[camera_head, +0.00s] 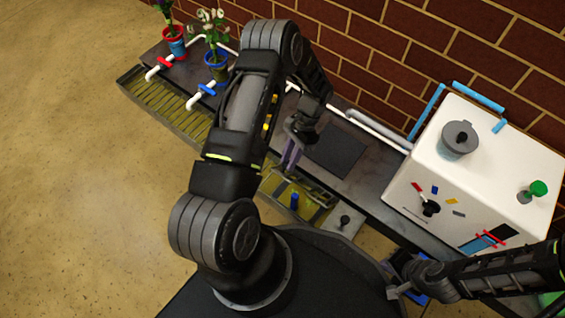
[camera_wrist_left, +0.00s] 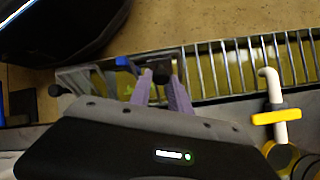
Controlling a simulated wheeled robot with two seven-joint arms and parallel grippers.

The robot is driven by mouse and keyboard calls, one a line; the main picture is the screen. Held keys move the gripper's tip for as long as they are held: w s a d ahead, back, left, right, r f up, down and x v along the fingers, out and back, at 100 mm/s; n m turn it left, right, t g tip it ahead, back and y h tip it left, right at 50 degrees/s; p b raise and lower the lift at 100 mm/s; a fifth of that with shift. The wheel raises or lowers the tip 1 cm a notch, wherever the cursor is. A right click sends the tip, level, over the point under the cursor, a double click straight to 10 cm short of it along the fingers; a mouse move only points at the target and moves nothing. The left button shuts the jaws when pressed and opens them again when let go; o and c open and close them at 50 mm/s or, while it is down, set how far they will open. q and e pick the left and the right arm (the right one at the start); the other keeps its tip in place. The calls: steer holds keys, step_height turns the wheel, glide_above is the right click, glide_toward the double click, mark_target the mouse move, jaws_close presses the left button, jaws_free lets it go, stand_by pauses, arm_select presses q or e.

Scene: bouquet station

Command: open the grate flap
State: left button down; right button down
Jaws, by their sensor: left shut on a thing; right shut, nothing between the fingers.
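The grate flap (camera_head: 318,192) is a metal frame in the front trough of the counter, and it looks tilted up. It also shows in the left wrist view (camera_wrist_left: 88,78). My left gripper (camera_head: 288,160) has purple fingers. In the left wrist view, its fingers (camera_wrist_left: 161,84) are shut on a dark round handle (camera_wrist_left: 162,70) at the flap's edge. A blue peg (camera_head: 295,201) stands beside the flap. My right gripper (camera_head: 394,292) is shut and empty at the lower right, away from the flap. My left arm hides part of the trough.
A slatted grate (camera_head: 165,104) runs along the counter front. A red pot (camera_head: 174,42) and a blue pot (camera_head: 216,66) with plants stand at the back left. A white box (camera_head: 470,180) stands right. A black knob (camera_head: 345,221) sits on a grey plate near the flap.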

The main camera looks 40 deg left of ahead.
arm_select(q)
steer(key=shift+w+a+f+b, duration=0.1)
steer(key=shift+w+a+b, duration=0.1)
steer(key=shift+w+b, duration=0.9)
steer(key=shift+w+a+f+b, duration=0.15)
steer(key=shift+w+b, duration=0.25)
steer(key=shift+w, duration=1.4)
steer(key=c, duration=2.1)
jaws_free()
steer(key=shift+a+r, duration=0.1)
steer(key=shift+r, duration=0.1)
steer(key=o, duration=0.9)
steer(key=shift+s+d, duration=0.1)
steer(key=shift+d, duration=0.15)
steer(key=p+v, duration=0.2)
steer(key=v, duration=0.5)
steer(key=shift+r+p, duration=0.3)
steer(key=shift+r, duration=0.05)
